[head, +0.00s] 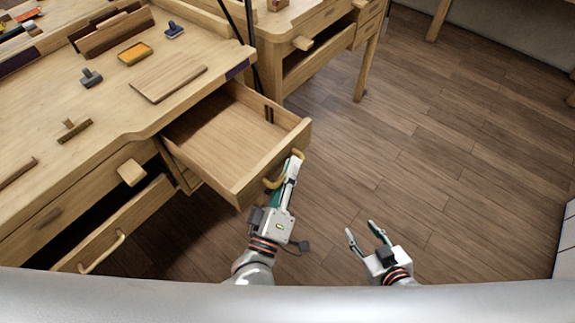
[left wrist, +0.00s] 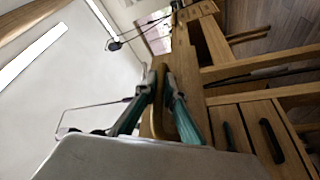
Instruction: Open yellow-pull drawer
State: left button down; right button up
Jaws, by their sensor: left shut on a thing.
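The drawer with the yellow pull (head: 235,135) stands well out from the workbench in the head view, and its inside looks empty. Its curved yellow pull (head: 273,184) is on the front panel. My left gripper (head: 293,166) is at that panel, shut on the pull. In the left wrist view, the fingers of my left gripper (left wrist: 160,85) are on either side of the yellow pull (left wrist: 157,118); the exact contact is partly hidden. My right gripper (head: 362,230) is open and empty over the floor, to the right of the drawer.
The workbench top (head: 110,125) carries a wooden board (head: 168,83), a yellow tray (head: 135,53) and small tools. A lower drawer (head: 120,230) with a pale handle sits at left. A second bench (head: 320,20) stands behind. The wooden floor (head: 450,130) at right is clear.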

pick_arm(q)
jog(key=c, duration=2.4)
grip_release()
jog(key=v, duration=1.2)
jog(key=w+a+f+m+g+y, duration=0.2)
jog(key=a+f+m+g, duration=0.6)
jog(key=a+f+m, duration=0.4)
jog(key=a+f+y, duration=0.1)
jog(key=a+f, duration=0.2)
jog(key=a, duration=0.1)
jog(key=shift+a+f+m+g+y, duration=0.25)
jog(key=shift+f+m+g+y, duration=0.05)
